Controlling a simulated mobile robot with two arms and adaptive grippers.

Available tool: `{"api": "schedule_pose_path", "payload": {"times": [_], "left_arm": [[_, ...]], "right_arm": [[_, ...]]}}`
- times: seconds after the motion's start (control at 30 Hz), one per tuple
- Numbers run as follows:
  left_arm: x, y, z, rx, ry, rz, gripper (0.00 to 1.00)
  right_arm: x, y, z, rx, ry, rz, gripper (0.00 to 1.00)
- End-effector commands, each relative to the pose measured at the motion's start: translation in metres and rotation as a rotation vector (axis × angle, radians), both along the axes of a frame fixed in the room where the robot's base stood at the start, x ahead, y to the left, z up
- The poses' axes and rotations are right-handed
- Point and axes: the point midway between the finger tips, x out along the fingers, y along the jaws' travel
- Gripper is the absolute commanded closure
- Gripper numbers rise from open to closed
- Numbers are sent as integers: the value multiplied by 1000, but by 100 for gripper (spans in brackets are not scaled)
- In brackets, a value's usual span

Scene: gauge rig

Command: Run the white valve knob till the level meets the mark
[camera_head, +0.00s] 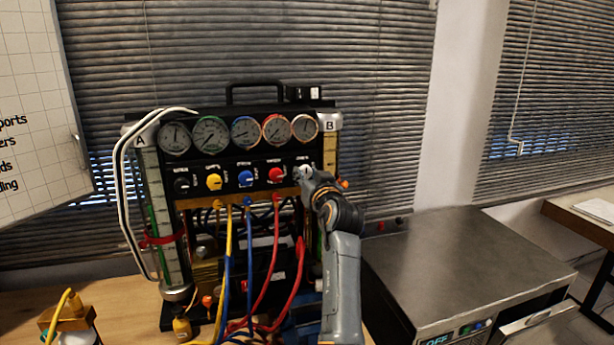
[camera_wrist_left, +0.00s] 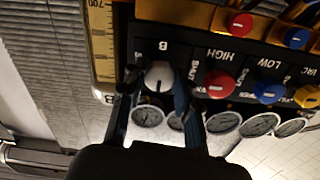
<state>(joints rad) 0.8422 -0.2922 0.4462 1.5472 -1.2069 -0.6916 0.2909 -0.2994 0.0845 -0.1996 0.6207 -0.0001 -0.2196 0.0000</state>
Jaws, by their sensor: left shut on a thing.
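The white valve knob (camera_wrist_left: 158,75) sits at the B end of the black gauge panel (camera_head: 240,150). My left gripper (camera_head: 307,178) is shut on this knob; in the wrist view its two fingers stand either side of it. In the head view the gripper mostly covers the knob. Tube A (camera_head: 154,190) stands at the left with a scale and a red band (camera_head: 160,240) around its lower part. Tube B (camera_head: 330,155) stands at the right, looks yellow, and is hidden lower down by my arm. My right gripper is not in view.
Black, yellow (camera_head: 214,181), blue (camera_head: 245,178) and red (camera_head: 277,175) knobs sit left of the white one, below several dials (camera_head: 245,132). Coloured hoses (camera_head: 270,270) hang in front of the rig. A grey metal cabinet (camera_head: 460,260) stands at the right.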

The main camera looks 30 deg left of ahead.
Motion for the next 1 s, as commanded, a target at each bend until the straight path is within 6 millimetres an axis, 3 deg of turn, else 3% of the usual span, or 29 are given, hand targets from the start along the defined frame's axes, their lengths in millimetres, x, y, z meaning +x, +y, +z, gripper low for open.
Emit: {"api": "schedule_pose_path", "payload": {"times": [0.47, 1.0], "left_arm": [[0, 1, 2, 89, 102, 1, 100], [-1, 2, 4, 408, 475, 1, 100]], "right_arm": [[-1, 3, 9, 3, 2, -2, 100], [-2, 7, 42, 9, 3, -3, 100]]}}
